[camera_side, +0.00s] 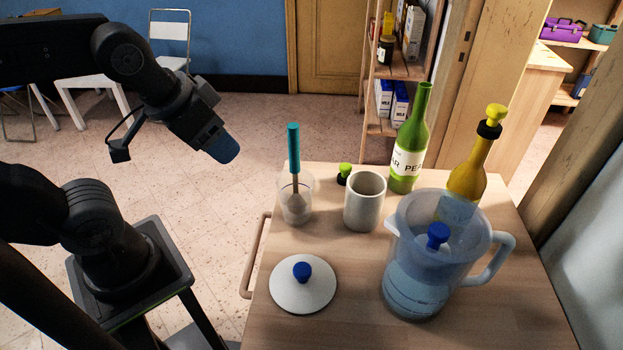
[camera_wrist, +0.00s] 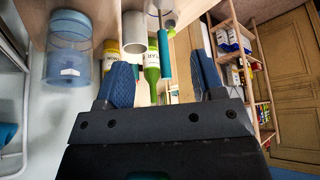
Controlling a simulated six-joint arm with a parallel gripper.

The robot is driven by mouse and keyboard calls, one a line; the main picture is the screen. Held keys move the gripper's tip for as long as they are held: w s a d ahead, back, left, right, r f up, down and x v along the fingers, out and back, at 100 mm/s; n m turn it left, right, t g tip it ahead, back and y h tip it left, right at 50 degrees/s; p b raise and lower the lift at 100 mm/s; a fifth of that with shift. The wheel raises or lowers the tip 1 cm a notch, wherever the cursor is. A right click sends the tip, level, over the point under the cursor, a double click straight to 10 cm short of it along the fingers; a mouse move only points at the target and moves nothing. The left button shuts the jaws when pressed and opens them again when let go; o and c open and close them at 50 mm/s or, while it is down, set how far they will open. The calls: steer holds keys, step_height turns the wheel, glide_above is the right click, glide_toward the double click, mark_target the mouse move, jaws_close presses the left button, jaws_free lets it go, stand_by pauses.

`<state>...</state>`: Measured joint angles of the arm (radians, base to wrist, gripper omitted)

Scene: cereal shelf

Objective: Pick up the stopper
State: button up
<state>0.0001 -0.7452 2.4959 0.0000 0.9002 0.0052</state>
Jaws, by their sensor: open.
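A small stopper (camera_side: 345,172) with a yellow-green top and dark lower part sits on the wooden table, behind the grey cup and left of the green bottle. Another stopper (camera_side: 495,114), yellow with a black collar, is in the neck of the yellow bottle (camera_side: 466,182). My gripper (camera_side: 223,150) is in the air left of the table, away from both stoppers. In the wrist view its two blue fingers stand apart with nothing held between them (camera_wrist: 160,62).
On the table (camera_side: 320,330) stand a glass (camera_side: 297,208) with a teal-handled tool (camera_side: 294,150), a grey cup (camera_side: 364,205), a green bottle (camera_side: 410,140), a blue-knobbed white lid (camera_side: 303,292) and a clear pitcher (camera_side: 415,290). Shelves (camera_side: 392,65) stand behind.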

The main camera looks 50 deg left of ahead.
steer(key=shift+s, duration=0.1)
stand_by(0.3)
steer(key=w+d+r+n+g+h, duration=0.1)
steer(key=w+r+n+h, duration=0.2)
steer(key=w+n, duration=0.25)
steer(key=w+d+r+n+h, duration=0.1)
steer(key=w+r+n+h, duration=0.1)
steer(key=w+n+h, duration=0.3)
steer(key=w+a+f+n+t+h, duration=0.15)
steer(key=w+a+n+t, duration=0.35)
steer(key=w+a+n, duration=0.95)
steer(key=n, duration=0.2)
glide_toward(345, 174)
steer(key=a+r, duration=0.1)
steer(key=a, duration=0.1)
steer(key=shift+a+r, duration=0.25)
steer(key=shift+r, duration=0.15)
steer(key=shift+d+f, duration=0.1)
steer(key=shift+f, duration=0.2)
steer(key=x, duration=1.3)
steer(key=shift+w+d, duration=0.1)
steer(key=shift+d, duration=0.25)
